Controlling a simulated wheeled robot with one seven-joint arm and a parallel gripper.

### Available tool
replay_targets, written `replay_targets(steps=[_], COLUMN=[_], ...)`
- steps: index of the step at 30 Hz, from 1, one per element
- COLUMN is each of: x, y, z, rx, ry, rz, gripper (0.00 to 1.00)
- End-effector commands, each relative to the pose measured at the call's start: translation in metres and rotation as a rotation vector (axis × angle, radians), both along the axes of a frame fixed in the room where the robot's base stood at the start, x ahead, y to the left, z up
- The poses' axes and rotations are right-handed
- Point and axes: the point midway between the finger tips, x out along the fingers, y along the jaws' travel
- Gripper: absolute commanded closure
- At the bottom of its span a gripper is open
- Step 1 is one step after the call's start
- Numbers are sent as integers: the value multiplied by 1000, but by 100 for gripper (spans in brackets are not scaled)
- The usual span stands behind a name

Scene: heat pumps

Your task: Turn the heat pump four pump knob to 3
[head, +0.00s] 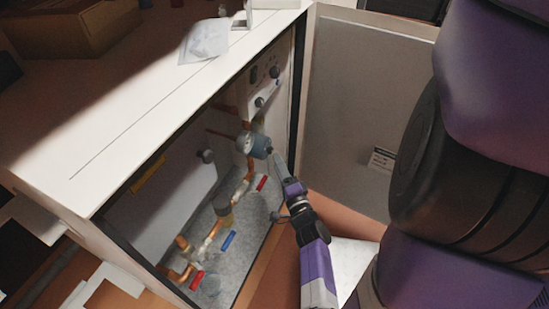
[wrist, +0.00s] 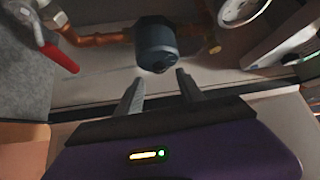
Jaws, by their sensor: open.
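A dark grey-blue cylindrical pump (head: 258,147) sits on the copper pipework inside the open heat pump cabinet. In the wrist view the pump (wrist: 157,40) is just ahead of the fingertips, with a small dark knob (wrist: 160,66) at its near end. My gripper (head: 274,158) reaches in from the cabinet's open front. In the wrist view my gripper (wrist: 158,78) is open and empty, its two fingers apart and roughly lined up with the knob, with no clear contact visible. The knob's setting and any marking saying which pump this is cannot be read.
A round gauge (wrist: 240,8) lies right of the pump in the wrist view. A red valve handle (wrist: 60,56) is at its left. Other knobs (head: 259,102) are higher on the panel. The open cabinet door (head: 355,120) stands to the right.

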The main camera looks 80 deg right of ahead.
Motion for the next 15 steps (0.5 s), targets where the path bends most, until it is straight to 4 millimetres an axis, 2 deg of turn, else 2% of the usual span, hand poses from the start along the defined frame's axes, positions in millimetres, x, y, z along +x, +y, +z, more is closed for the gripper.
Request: replay_targets(steps=[6,15], x=[15,21], y=[-25,-34], z=[3,5], rx=[-1,3], ry=[0,-1], rz=[1,0], gripper=[55,55])
